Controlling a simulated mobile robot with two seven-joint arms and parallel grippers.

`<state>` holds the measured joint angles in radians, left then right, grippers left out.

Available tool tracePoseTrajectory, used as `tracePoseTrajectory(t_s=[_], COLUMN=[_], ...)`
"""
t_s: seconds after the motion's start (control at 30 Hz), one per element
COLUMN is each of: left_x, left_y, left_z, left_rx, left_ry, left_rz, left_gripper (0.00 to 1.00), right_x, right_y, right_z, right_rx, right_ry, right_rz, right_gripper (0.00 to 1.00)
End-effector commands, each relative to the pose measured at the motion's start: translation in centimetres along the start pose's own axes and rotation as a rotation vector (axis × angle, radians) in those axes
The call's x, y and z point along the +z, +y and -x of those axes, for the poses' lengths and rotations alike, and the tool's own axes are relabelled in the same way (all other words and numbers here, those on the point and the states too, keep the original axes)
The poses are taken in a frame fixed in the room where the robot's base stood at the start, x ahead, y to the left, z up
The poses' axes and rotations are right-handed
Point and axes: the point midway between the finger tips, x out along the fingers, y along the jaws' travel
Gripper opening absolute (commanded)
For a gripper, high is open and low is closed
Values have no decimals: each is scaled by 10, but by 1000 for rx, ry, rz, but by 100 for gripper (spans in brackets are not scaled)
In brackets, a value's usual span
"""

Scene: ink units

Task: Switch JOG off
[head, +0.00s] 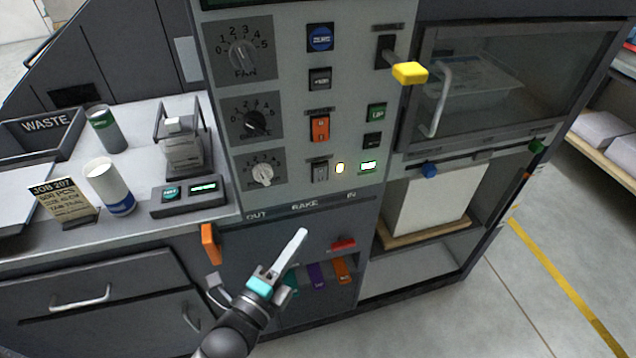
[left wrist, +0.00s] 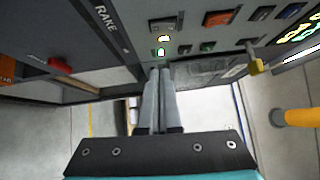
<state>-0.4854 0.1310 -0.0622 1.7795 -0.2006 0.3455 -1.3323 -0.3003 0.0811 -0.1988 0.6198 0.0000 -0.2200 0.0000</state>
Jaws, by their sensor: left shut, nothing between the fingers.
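I cannot read a JOG label in either view. On the grey control panel (head: 290,100) are an orange rocker switch (head: 320,128) and, below it, a grey rocker switch (head: 320,172). My right gripper is not in view.
A yellow-knobbed lever (head: 410,72) sticks out at the panel's upper right, beside a windowed door (head: 510,85). Knobs, including FAN (head: 242,56), line the panel's left. An orange handle (head: 209,244) and a red one (head: 343,244) are on the lower front.

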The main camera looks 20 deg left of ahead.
Motion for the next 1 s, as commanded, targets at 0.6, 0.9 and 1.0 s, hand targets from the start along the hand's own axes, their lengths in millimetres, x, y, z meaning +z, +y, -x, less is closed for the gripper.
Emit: tracePoseTrajectory(t_s=[0.6,0.9,1.0], left_x=[0,0,-1], left_y=[-16,-18,-19], left_z=[-12,-60,-77], left_rx=[-42,-43,-43], left_ry=[4,4,5], left_rz=[-47,-46,-47], left_gripper=[0,0,0], right_x=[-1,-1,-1], right_y=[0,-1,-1], right_z=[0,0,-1], right_rx=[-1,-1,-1], right_ry=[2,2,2], right_rz=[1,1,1], right_gripper=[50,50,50])
